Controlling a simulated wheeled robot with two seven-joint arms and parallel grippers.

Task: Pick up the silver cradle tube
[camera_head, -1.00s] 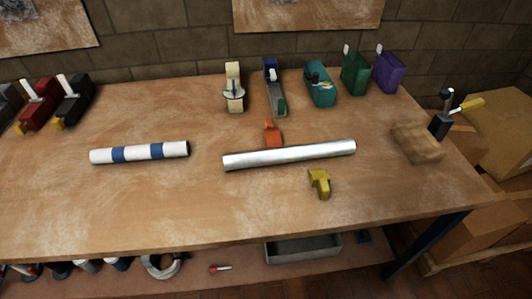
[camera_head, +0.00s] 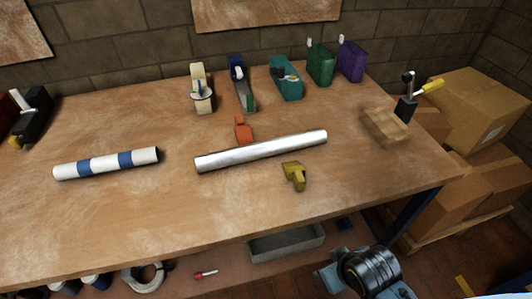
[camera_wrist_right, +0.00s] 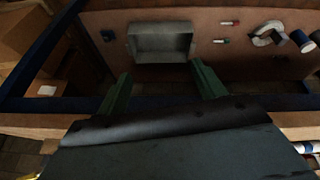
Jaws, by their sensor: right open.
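The silver tube (camera_head: 262,151) lies on the wooden workbench (camera_head: 130,215) in the head view, slanting slightly up to the right. An orange block (camera_head: 243,129) stands at its far side and a yellow block (camera_head: 295,175) at its near side. My right gripper (camera_wrist_right: 158,80) is open and empty in the right wrist view, its two green fingers apart in front of the bench's lower shelf. The tube does not show in that view. Part of my right arm (camera_head: 368,272) shows at the bottom right of the head view. My left gripper is not in view.
A white tube with blue bands (camera_head: 107,163) lies left on the bench. Several tools and holders line the back edge. A wooden block (camera_head: 386,126) sits at the right end, near cardboard boxes (camera_head: 480,105). A grey tray (camera_head: 285,242) is on the lower shelf.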

